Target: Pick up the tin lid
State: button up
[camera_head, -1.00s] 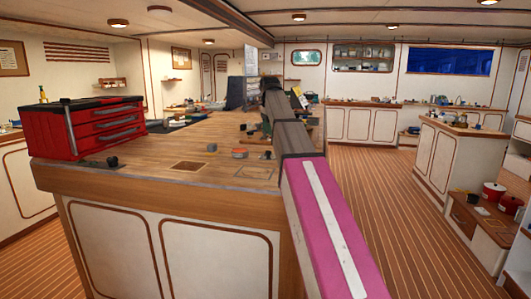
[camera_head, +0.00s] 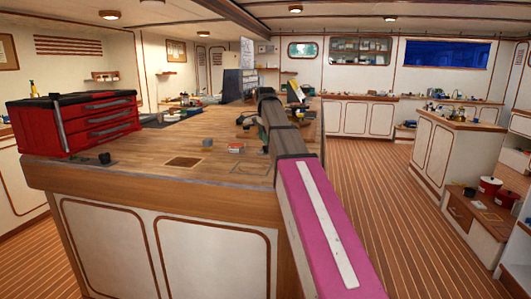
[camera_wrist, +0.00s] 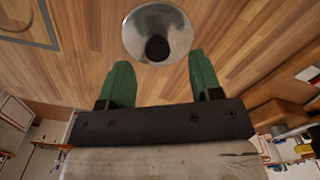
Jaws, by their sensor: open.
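The tin lid (camera_wrist: 158,33) is a round, shiny metal disc with a dark spot in its middle. It shows at the top centre of the wrist view, against the wooden surface. My gripper (camera_wrist: 147,72) has two green fingers spread wide apart, with nothing between them. The lid is just beyond the fingertips, roughly centred on the gap, and appears apart from them. In the head view my arm reaches forward along the bench's right side, and I cannot make out the lid there.
Plank floor (camera_head: 370,195) is open to the right. A cabinet (camera_head: 455,145) stands further right.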

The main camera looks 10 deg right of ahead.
aim_at(266, 146)
notch_tip(266, 146, down, 4)
jog(key=shift+s+r, duration=0.1)
jog(key=shift+s, duration=0.05)
jog(key=c, duration=1)
jog(key=shift+r, duration=0.15)
jog(key=shift+r, duration=0.6)
notch_tip(266, 146, up, 2)
jog(key=shift+r, duration=0.25)
jog(key=s+a+r, duration=0.6)
jog(key=a+r, duration=0.1)
jog(key=a, duration=0.3)
jog(key=shift+w+a+f+n, duration=0.2)
jog(key=shift+w+a+n, duration=0.15)
jog(key=shift+w+n, duration=1.2)
jog(key=shift+w+a+f+n, duration=0.2)
jog(key=shift+w+a+n, duration=0.2)
jog(key=shift+w+n, duration=1.1)
jog(key=shift+w+a+f+n, duration=0.2)
jog(key=shift+w+a+n, duration=0.15)
jog(key=shift+w+n, duration=1.2)
